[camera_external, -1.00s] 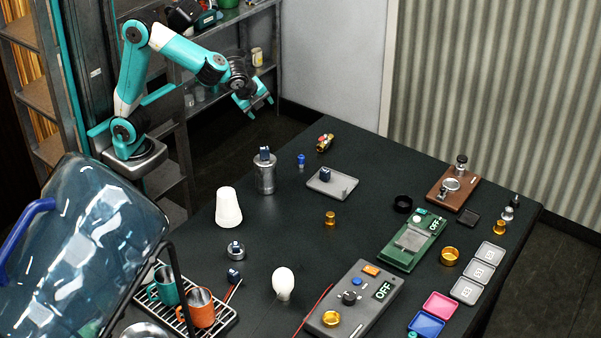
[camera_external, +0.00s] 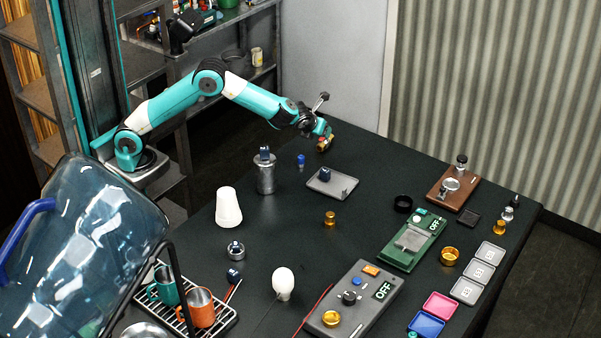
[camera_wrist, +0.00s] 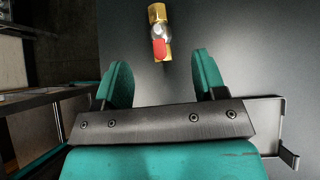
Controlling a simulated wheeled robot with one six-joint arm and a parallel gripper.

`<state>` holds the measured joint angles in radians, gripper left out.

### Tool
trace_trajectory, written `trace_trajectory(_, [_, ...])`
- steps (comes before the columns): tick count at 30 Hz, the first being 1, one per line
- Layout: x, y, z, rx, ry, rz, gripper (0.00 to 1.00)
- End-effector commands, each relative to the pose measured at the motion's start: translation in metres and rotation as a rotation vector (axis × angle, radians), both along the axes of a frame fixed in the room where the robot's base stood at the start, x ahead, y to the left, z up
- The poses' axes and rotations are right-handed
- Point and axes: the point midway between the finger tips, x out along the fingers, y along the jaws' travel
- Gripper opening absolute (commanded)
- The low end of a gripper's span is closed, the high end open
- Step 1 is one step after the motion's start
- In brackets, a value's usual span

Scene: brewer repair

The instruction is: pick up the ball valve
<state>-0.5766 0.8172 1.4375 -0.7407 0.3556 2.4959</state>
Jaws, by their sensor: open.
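The ball valve (camera_wrist: 158,30) is a brass fitting with a silver middle and a red handle. In the wrist view it lies on the dark table beyond my open, empty gripper (camera_wrist: 160,72), roughly in line with the gap between the two teal fingers and not between them. In the external view the ball valve (camera_external: 325,143) lies near the far edge of the table, partly hidden by my gripper (camera_external: 322,130), which is just above or beside it. The exact gap cannot be told from there.
A small blue part (camera_external: 301,160) and a metal cylinder (camera_external: 265,177) with a dark-blue piece on top stand left of the valve. A grey tray (camera_external: 322,188) lies nearer the camera. The table (camera_external: 385,165) is bare to the right of the valve.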

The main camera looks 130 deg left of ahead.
Motion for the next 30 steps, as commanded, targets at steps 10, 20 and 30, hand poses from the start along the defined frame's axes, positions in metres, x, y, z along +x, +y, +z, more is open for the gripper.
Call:
trace_trajectory(10, [-0.004,0.029,-0.029,0.000,0.000,0.000,0.65])
trace_trajectory(20, [-0.011,0.061,-0.059,-0.001,0.000,0.001,0.65])
trace_trajectory(30, [-0.011,0.065,-0.065,0.000,-0.001,0.000,0.58])
